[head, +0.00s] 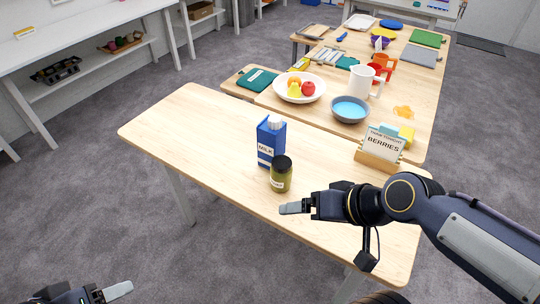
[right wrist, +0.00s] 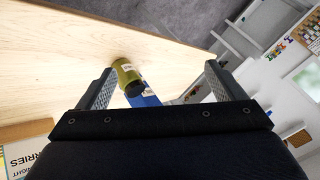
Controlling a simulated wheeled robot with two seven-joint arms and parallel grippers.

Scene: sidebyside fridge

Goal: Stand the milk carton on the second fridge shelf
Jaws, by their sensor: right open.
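A blue milk carton (head: 268,142) with a white cap stands upright on the wooden table, left of the middle. A green jar with a dark lid (head: 281,176) stands just in front of it and hides its lower right part. My right gripper (head: 292,208) is open and empty, to the right of and nearer than the jar. In the right wrist view the jar (right wrist: 125,75) and part of the blue carton (right wrist: 148,98) show between the open fingers (right wrist: 155,88), ahead of them. My left gripper (head: 115,291) is at the bottom left, away from the table; its jaw opening is unclear. No fridge shelf is visible.
A sign reading BERRIES (head: 382,146) stands on the near table (head: 200,130) at right. Behind are a fruit bowl (head: 299,88), a blue-filled bowl (head: 349,110) and a white pitcher (head: 361,82). The table's left part is clear.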

